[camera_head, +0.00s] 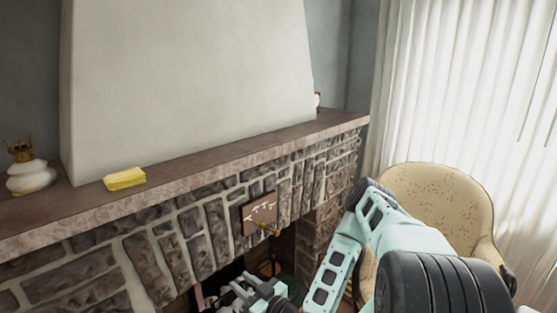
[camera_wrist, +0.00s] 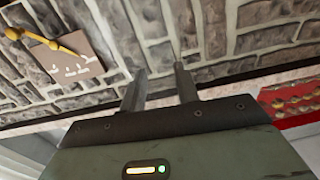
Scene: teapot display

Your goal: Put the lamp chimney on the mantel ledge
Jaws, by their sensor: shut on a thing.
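The mantel ledge (camera_head: 230,156) is a long brown stone shelf across the head view, with bare stretches along its top. My gripper (camera_head: 255,291) is low in front of the fireplace, below the ledge. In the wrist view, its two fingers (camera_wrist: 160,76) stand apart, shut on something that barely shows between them. It seems to be the see-through lamp chimney, whose outline and tilt I cannot make out. I see no chimney on the ledge.
A yellow folded item (camera_head: 125,179) and a white pot with a gold crown-like top (camera_head: 30,178) occupy the ledge's left part. A small object (camera_head: 317,100) stands at its far right. A plaque (camera_head: 260,213) hangs on the stone front. An armchair (camera_head: 437,200) stands right.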

